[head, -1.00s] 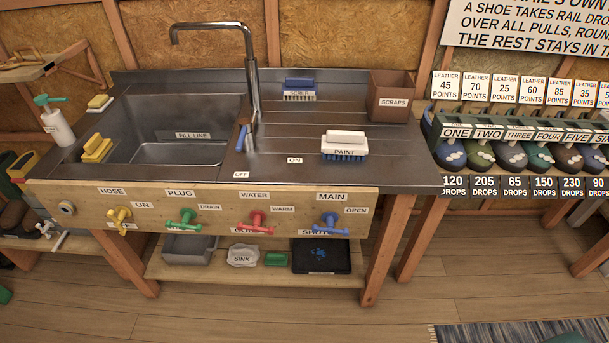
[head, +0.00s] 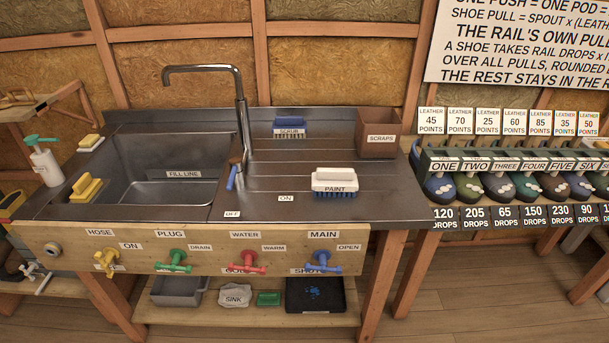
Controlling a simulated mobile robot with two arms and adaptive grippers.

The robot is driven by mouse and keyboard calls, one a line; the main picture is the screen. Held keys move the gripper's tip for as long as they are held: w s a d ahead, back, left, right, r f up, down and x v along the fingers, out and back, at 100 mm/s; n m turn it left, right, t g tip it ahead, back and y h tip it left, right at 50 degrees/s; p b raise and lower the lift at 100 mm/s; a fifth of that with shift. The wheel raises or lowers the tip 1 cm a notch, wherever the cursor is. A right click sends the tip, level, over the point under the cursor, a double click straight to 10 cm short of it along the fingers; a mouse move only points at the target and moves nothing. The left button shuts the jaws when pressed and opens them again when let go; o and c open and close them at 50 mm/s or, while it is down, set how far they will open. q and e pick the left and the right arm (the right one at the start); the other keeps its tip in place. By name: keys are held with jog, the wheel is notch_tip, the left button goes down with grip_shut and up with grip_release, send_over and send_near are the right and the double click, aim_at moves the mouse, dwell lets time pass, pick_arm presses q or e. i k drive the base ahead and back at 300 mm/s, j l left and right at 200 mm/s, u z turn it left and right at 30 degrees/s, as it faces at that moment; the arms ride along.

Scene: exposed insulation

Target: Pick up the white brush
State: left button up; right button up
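The white brush (head: 334,178) lies on the ribbed metal drainboard (head: 375,205), right of the sink. It has a white top and handle, a "PAINT" label on its front and blue bristles facing down. A second brush, blue with pale bristles and a "SCRUB" label (head: 289,127), stands farther back on the drainboard. Neither of my grippers shows in the head view.
The sink basin (head: 170,160) with a tall faucet (head: 243,120) is to the left. A brown scraps box (head: 377,134) stands behind the white brush. Colored valve handles (head: 248,262) stick out along the wooden front panel. Clear floor shows at lower right.

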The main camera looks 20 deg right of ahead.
aim_at(329, 180)
jog(key=i+l+z, duration=0.1)
jog(key=z, duration=0.25)
jog(key=i+z, duration=0.5)
jog(key=z, duration=0.2)
